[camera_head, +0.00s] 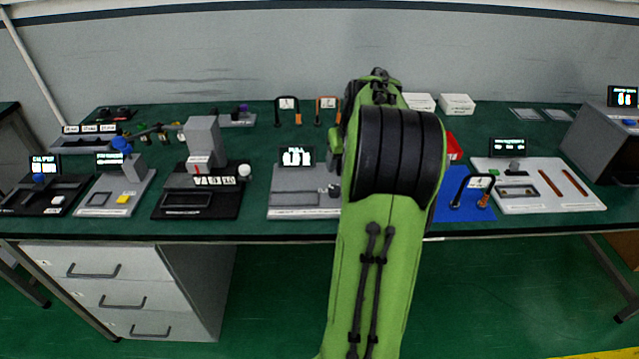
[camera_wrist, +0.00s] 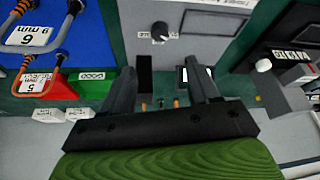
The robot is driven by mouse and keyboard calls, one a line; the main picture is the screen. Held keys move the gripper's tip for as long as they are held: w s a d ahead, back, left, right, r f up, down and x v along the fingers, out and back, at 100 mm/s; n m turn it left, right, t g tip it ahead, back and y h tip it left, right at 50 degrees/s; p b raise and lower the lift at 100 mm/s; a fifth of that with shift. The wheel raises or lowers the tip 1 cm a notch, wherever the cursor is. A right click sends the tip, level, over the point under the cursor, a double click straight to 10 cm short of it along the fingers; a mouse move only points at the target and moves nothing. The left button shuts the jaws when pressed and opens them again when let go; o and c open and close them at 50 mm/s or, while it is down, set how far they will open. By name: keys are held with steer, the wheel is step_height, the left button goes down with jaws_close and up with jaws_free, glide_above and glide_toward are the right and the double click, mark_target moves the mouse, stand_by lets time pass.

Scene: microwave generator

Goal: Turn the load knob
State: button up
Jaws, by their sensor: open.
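A dark round knob with a pale pointer mark (camera_wrist: 160,31) sits on a light grey device panel (camera_wrist: 210,50) in the wrist view. Its label is too small to read, so I cannot confirm that it is the load knob. My gripper (camera_wrist: 160,67) is open and empty, with its two dark fingers apart and the knob beyond their tips. In the head view, the grey device (camera_head: 298,199) with a lit display (camera_head: 297,157) stands at the middle of the bench, its knob (camera_head: 335,190) just left of my arm. My arm hides my gripper there.
Left of the device stands a black-based unit with a grey column (camera_head: 203,135). White boxes (camera_head: 457,103) stand at the back. Bare green bench (camera_head: 255,150) shows between the devices.

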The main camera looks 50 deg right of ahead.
mark_target(334, 189)
steer(key=b+x, duration=0.3)
steer(key=x, duration=1.1)
steer(key=shift+f, duration=0.2)
steer(key=c, duration=1)
steer(key=shift+c, duration=0.2)
steer(key=shift+r+m, duration=0.1)
steer(key=shift+m, duration=0.3)
steer(key=m, duration=0.2)
steer(key=m+g+h, duration=0.1)
steer(key=m, duration=0.1)
steer(key=shift+w+a+m+g+p, duration=0.2)
steer(key=shift+w+m+g+p, duration=0.1)
steer(key=shift+m+p, duration=0.1)
steer(key=m+g+p, duration=0.1)
steer(key=m, duration=0.2)
steer(key=m+g, duration=0.1)
steer(key=m, duration=0.1)
steer(key=shift+w+m+h+p, duration=0.1)
steer(key=shift+m+h+p, duration=0.3)
steer(key=shift+m+g, duration=0.3)
